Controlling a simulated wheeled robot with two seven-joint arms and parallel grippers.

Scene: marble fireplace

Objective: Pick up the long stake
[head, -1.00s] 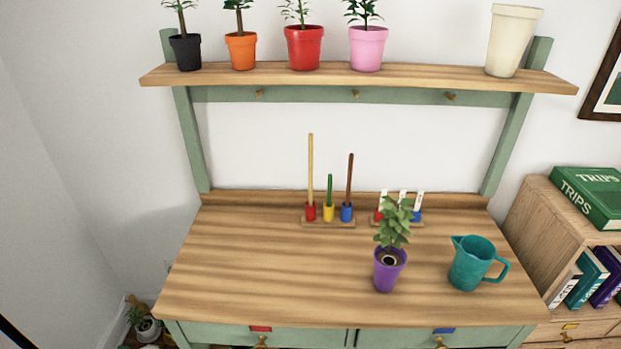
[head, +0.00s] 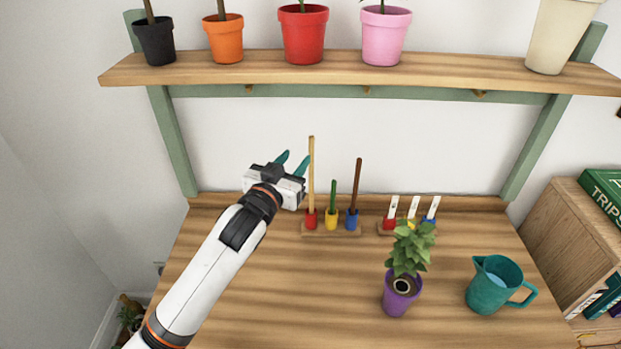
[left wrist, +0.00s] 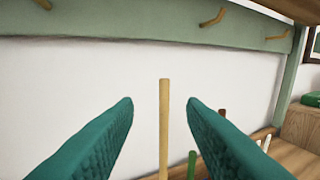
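The long stake (head: 311,172) is a tall pale wooden stick standing upright in a red cup of a small wooden rack (head: 331,233) at the back of the worktop. A short green stake (head: 332,194) and a brown stake (head: 356,186) stand beside it in yellow and blue cups. My left gripper (head: 294,160) is open and empty, just left of the long stake's upper part in the head view. In the left wrist view the long stake (left wrist: 163,125) shows between the two teal fingers, apart from both. My right gripper is out of view.
A purple pot with a leafy plant (head: 398,294) stands front right of the rack. A teal jug (head: 495,285) stands farther right. White labels (head: 412,207) stand behind the plant. A shelf (head: 350,70) with several pots runs above. The worktop's left part is bare.

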